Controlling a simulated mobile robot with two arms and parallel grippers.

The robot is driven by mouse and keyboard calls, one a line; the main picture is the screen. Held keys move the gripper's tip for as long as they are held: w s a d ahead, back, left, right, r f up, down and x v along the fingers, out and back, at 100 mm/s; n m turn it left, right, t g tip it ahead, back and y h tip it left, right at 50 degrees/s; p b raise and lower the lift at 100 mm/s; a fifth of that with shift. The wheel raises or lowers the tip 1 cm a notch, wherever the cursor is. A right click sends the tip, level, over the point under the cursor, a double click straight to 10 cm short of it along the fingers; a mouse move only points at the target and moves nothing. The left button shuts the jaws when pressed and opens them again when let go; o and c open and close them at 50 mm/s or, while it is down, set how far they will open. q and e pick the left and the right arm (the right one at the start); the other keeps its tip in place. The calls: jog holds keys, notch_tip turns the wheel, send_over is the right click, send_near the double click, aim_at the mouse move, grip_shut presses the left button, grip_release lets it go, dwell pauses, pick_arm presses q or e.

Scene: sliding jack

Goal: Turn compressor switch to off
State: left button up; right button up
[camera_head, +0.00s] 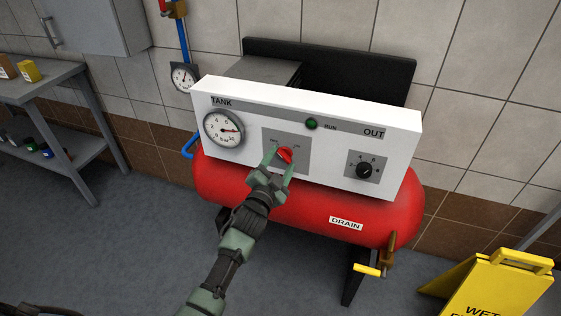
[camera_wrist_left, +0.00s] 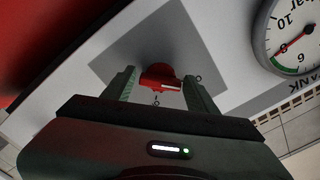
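The red compressor switch (camera_head: 286,154) sits on a grey plate (camera_head: 303,162) in the middle of the white control panel. Small labels above it are too small to read. In the left wrist view, the red knob (camera_wrist_left: 160,78) has a white pointer line aimed toward the right finger. My left gripper (camera_head: 279,158) is at the switch with its fingers apart, one on each side of the knob. In the wrist view the left gripper (camera_wrist_left: 160,88) shows a gap on the left finger's side; contact on the right side is unclear. My right gripper is not in view.
The panel also has a tank gauge (camera_head: 223,129), a green run lamp (camera_head: 311,124) and a black outlet knob (camera_head: 364,170). Below is the red tank (camera_head: 300,207) with a yellow drain handle (camera_head: 367,271). A yellow wet-floor sign (camera_head: 497,287) stands right; a grey shelf (camera_head: 40,82) stands left.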

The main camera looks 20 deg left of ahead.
pick_arm(q)
jog(key=shift+o, duration=0.5)
jog(key=s, duration=0.7)
jog(key=shift+s+a, duration=0.15)
jog(key=shift+s, duration=0.25)
jog(key=s+f+n+g, duration=0.1)
jog(key=s+f+g, duration=0.3)
jog(key=f, duration=0.7)
jog(key=s+f+n+g, duration=0.1)
jog(key=s+f, duration=0.5)
jog(key=f, duration=0.6)
jog(key=s+f+n+g, duration=0.1)
jog(key=s+f+g, duration=0.2)
jog(key=s+f, duration=0.55)
jog(key=s+a+f+n+g, duration=0.1)
jog(key=s+f+g, duration=0.2)
jog(key=s+f, duration=0.4)
jog(key=s+a+f+n+g, duration=0.1)
jog(key=s+f+g, duration=0.2)
jog(key=s+f, duration=0.4)
jog(key=s+a+f+n+g, duration=0.1)
jog(key=s+f+g, duration=0.2)
jog(key=s, duration=1.7)
notch_tip(320, 180, down, 4)
jog(key=shift+f+n+y, duration=0.2)
jog(key=shift+n+y, duration=0.1)
jog(key=shift+n, duration=0.1)
